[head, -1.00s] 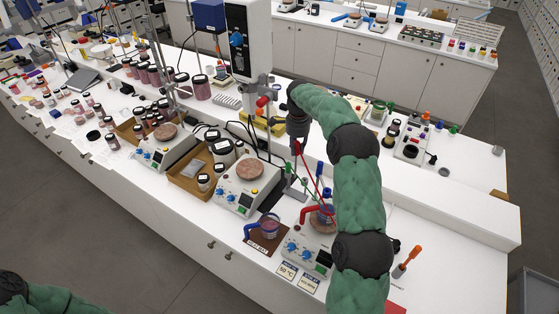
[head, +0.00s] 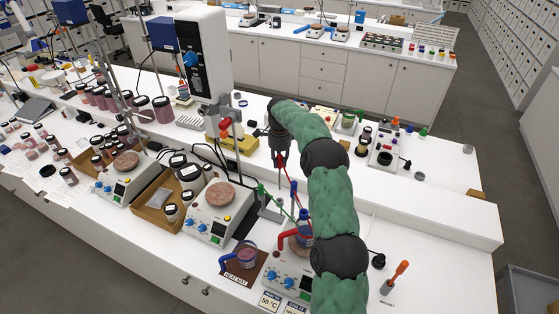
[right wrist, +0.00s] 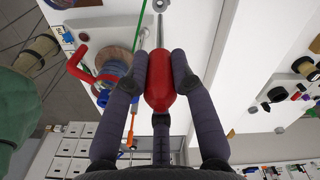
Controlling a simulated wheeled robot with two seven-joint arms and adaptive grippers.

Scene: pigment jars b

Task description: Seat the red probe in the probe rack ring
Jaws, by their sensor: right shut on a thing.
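The red probe has a rounded red handle (right wrist: 160,80) and a thin metal shaft in the right wrist view. It also shows as a small red spot (head: 280,160) in the head view. My right gripper (right wrist: 160,75) is shut on the handle, one dark finger on each side. In the head view this gripper (head: 280,152) points down over the bench, behind the near hotplate. A small grey ring (right wrist: 160,5) shows near the shaft's far end; I cannot tell whether it is the rack ring or whether they touch. My left gripper is out of view.
A hotplate (head: 281,272) carries a blue-banded vessel (head: 304,228); a red hooked part and green rod stand close by. Left are another hotplate (head: 214,222) and a cardboard tray (head: 153,201) with jars. A raised shelf runs behind.

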